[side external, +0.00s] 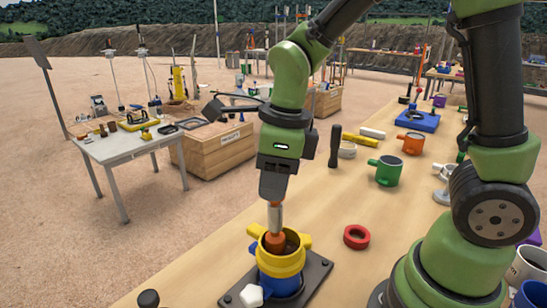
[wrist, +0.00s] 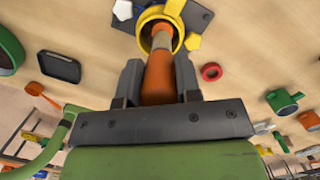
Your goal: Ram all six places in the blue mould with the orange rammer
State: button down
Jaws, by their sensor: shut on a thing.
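The blue mould (side external: 279,285) stands on a dark base plate (side external: 315,275) at the front of the table, with a yellow collar (side external: 281,266) on top. My gripper (side external: 273,196) is above the collar, shut on the orange rammer (side external: 275,241), which is held about upright. The rammer's orange foot is inside the collar's mouth, with dark material beside it. Whether the foot touches the material is not clear. In the wrist view, the rammer's orange handle (wrist: 158,78) sits between my fingers, and its far end reaches into the yellow collar (wrist: 146,19). The mould's inside is mostly hidden.
A red ring (side external: 356,237) lies right of the mould. A green mug (side external: 388,172) and an orange mug (side external: 412,143) stand farther back, near a dark upright handle (side external: 335,146). A white lump (side external: 251,296) is at the mould's front. Bare table lies left of the red ring.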

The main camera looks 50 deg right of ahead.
jog(key=shift+s+a+r, duration=0.1)
jog(key=shift+a+r, duration=0.1)
jog(key=shift+r, duration=0.5)
jog(key=shift+s+a+r, duration=0.1)
jog(key=shift+a+r, duration=0.05)
jog(key=shift+r, duration=0.55)
jog(key=shift+s+a+r, duration=0.1)
jog(key=shift+a+r, duration=0.1)
jog(key=shift+r, duration=0.5)
jog(key=shift+f, duration=0.1)
notch_tip(320, 180, down, 4)
jog(key=shift+f, duration=0.1)
jog(key=shift+r, duration=0.45)
jog(key=shift+s+r, duration=0.3)
jog(key=shift+r, duration=0.55)
jog(key=shift+s+r, duration=0.25)
jog(key=shift+r, duration=0.6)
